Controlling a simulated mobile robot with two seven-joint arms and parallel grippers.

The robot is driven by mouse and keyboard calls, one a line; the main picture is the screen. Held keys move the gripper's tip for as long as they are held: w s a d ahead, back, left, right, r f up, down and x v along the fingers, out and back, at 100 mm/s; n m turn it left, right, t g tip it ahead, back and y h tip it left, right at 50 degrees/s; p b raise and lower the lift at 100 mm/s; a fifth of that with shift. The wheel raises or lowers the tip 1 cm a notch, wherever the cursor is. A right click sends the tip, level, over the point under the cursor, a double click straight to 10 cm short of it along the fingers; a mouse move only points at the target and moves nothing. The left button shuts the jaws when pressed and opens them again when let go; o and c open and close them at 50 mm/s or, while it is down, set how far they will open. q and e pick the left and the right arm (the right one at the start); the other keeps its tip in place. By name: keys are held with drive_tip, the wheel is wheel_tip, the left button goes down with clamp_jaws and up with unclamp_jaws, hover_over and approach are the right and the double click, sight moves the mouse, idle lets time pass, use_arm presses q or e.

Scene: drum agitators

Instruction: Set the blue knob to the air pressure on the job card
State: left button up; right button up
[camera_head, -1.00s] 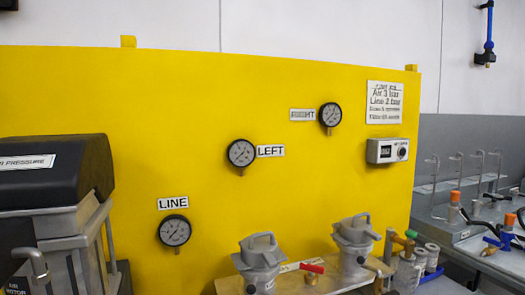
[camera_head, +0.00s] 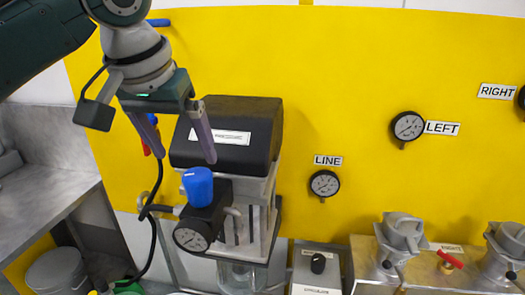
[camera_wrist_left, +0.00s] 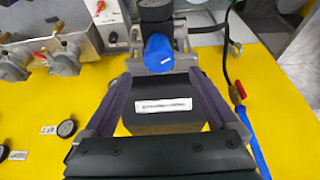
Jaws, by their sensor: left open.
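The blue knob (camera_head: 198,186) sits on top of a black regulator (camera_head: 207,216) with a small round gauge (camera_head: 192,239) on its front. The gauge needle is too small to read. My left gripper (camera_head: 185,158) is open and empty, pointing down above and behind the knob, apart from it. In the left wrist view the knob (camera_wrist_left: 158,53) shows just beyond and between the open fingertips (camera_wrist_left: 160,76). The job card is outside the current views. My right gripper is not in view.
A black-topped air motor box (camera_head: 235,118) stands right behind the regulator, close to the fingers. A black hose (camera_head: 152,225) runs down on the left. The yellow panel (camera_head: 320,80) carries the LINE gauge (camera_head: 324,184) and LEFT gauge (camera_head: 408,126). Metal pots (camera_head: 402,235) stand at right.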

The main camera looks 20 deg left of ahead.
sight(195, 176)
use_arm(q)
drive_tip(key=p+x, duration=0.1)
drive_tip(key=x, duration=0.8)
drive_tip(key=shift+d+p, duration=0.1)
drive_tip(key=shift+p, duration=0.2)
drive_tip(key=shift+c, duration=0.3)
drive_tip(key=c, duration=1.3)
